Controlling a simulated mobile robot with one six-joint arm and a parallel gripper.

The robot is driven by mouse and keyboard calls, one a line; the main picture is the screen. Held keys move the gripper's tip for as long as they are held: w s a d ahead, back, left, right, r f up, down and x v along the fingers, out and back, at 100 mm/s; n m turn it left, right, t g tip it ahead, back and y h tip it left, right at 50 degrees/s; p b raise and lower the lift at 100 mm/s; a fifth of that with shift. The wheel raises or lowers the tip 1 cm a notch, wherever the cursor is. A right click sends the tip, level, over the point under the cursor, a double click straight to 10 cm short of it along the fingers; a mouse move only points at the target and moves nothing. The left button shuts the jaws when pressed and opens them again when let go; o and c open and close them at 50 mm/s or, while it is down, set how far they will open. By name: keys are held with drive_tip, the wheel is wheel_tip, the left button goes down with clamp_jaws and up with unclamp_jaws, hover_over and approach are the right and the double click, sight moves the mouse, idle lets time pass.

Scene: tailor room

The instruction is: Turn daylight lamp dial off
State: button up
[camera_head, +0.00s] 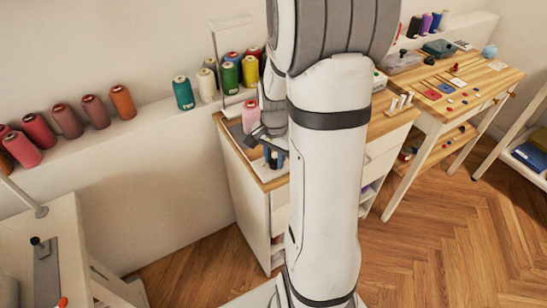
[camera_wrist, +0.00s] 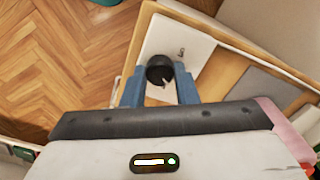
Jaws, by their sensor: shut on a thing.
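The lamp dial (camera_wrist: 160,68) is a round black knob with a pale pointer mark, seen in the wrist view on a white plate (camera_wrist: 195,45) that bears a small printed mark. My gripper (camera_wrist: 158,88) has its two blue fingers on either side of the dial and is shut on it. In the head view my gripper (camera_head: 273,158) is low over the left end of the wooden cabinet top, and the dial is hidden there. The daylight lamp (camera_head: 215,62) shows as a thin white post with a flat white head above; my arm hides part of it.
A pink thread spool (camera_head: 251,116) stands close behind my gripper. Several coloured spools line the wall ledge (camera_head: 150,125). The wooden cabinet top (camera_head: 395,118) continues right of my arm, with a craft table (camera_head: 490,85) beyond it. The wood floor (camera_head: 430,230) is open at right.

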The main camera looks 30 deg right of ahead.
drive_tip(key=n, duration=0.4)
drive_tip(key=shift+n, duration=0.3)
drive_tip(key=n, duration=0.3)
drive_tip(key=shift+n, duration=0.4)
drive_tip(key=n, duration=0.4)
drive_tip(key=shift+n, duration=2.1)
drive_tip(key=o, duration=1)
